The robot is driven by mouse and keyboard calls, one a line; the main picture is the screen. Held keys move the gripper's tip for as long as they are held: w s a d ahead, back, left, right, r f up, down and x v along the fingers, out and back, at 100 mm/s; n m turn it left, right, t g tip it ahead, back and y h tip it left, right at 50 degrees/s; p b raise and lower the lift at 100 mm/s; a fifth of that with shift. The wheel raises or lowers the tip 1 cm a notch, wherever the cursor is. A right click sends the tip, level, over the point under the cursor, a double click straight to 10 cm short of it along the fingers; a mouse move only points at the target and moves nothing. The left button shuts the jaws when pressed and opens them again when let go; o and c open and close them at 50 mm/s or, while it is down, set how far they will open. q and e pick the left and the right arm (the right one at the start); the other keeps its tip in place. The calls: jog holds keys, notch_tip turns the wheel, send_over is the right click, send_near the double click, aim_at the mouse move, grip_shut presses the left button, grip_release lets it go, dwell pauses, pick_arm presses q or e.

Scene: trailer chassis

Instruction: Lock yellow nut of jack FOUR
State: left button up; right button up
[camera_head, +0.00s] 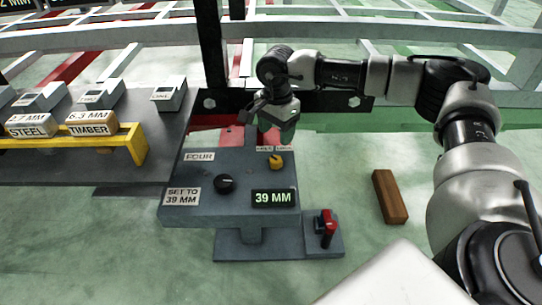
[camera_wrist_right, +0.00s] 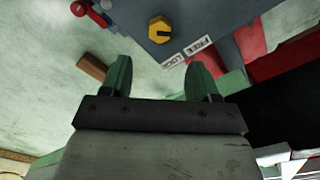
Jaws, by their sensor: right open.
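The jack FOUR panel (camera_head: 235,168) is a grey box with a black knob (camera_head: 224,184) and a display reading "39 MM" (camera_head: 274,198). The yellow nut (camera_head: 276,162) sits near its upper right, by two small labels. In the right wrist view the yellow nut (camera_wrist_right: 160,30) has a dark slot, and the labels read FREE and LOCK (camera_wrist_right: 187,51). My right gripper (camera_head: 285,128) is above the panel's back edge, apart from the nut. Its green fingers (camera_wrist_right: 160,78) are open and empty, with the nut beyond their tips. My left gripper is not in view.
A red-handled valve (camera_head: 327,228) stands on a plate at the panel's lower right. A brown block (camera_head: 390,197) lies on the floor to the right. A dark bench (camera_head: 120,172) with STEEL and TIMBER blocks is left. Chassis rails (camera_head: 400,122) run behind.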

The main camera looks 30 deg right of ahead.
aim_at(276, 159)
notch_tip(276, 159, down, 9)
jog(key=b, duration=0.5)
jog(key=shift+b, duration=0.35)
jog(key=shift+c, duration=0.4)
